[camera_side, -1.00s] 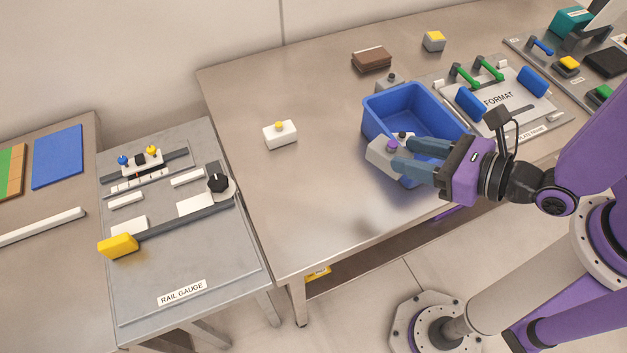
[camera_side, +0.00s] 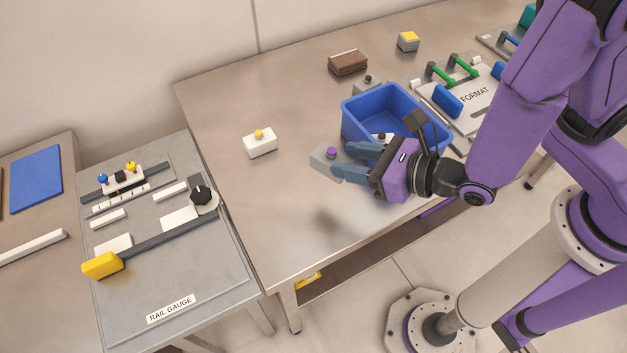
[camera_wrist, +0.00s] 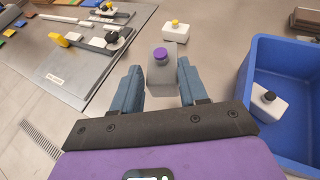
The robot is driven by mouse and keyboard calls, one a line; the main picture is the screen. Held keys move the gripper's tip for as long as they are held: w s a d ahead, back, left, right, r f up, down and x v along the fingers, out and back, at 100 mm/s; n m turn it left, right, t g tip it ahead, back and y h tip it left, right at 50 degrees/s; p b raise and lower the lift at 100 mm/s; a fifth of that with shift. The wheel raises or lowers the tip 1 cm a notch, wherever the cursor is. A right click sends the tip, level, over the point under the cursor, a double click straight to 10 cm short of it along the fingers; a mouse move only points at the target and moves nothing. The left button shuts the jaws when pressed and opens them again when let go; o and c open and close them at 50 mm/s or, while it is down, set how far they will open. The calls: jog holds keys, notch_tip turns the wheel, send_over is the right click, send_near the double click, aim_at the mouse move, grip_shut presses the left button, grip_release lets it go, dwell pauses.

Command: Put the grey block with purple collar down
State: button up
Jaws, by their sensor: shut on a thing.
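The grey block with purple collar (camera_side: 324,160) is held in my gripper (camera_side: 345,163), at the left of the blue bin in the side view. In the wrist view the block (camera_wrist: 161,77) sits between the two blue-grey fingers of my gripper (camera_wrist: 161,85), its purple top facing up. My gripper is shut on it. The block is above the steel table (camera_side: 290,205), with a soft shadow on the table below; how high it is I cannot tell exactly.
A blue bin (camera_side: 352,124) holds a white block with a black knob (camera_wrist: 267,100). A white block with yellow knob (camera_side: 260,145) stands at left. The rail gauge board (camera_side: 210,285) lies further left. A brown stack (camera_side: 347,64) is behind. The table's left front is clear.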

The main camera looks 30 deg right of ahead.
aim_at(325, 175)
jog(key=shift+x, duration=1.05)
jog(key=w+a+f, duration=0.1)
jog(key=f, duration=0.1)
jog(key=w+a+f, duration=0.2)
jog(key=f, duration=0.1)
jog(key=shift+w+a+f, duration=0.15)
jog(key=shift+a+f, duration=0.1)
jog(key=shift+f, duration=0.1)
jog(key=shift+w+a+f, duration=0.1)
jog(key=shift+a+f, duration=0.05)
jog(key=shift+f, duration=1.55)
jog(key=shift+f, duration=0.1)
jog(key=o, duration=1.1)
jog(key=v, duration=1.2)
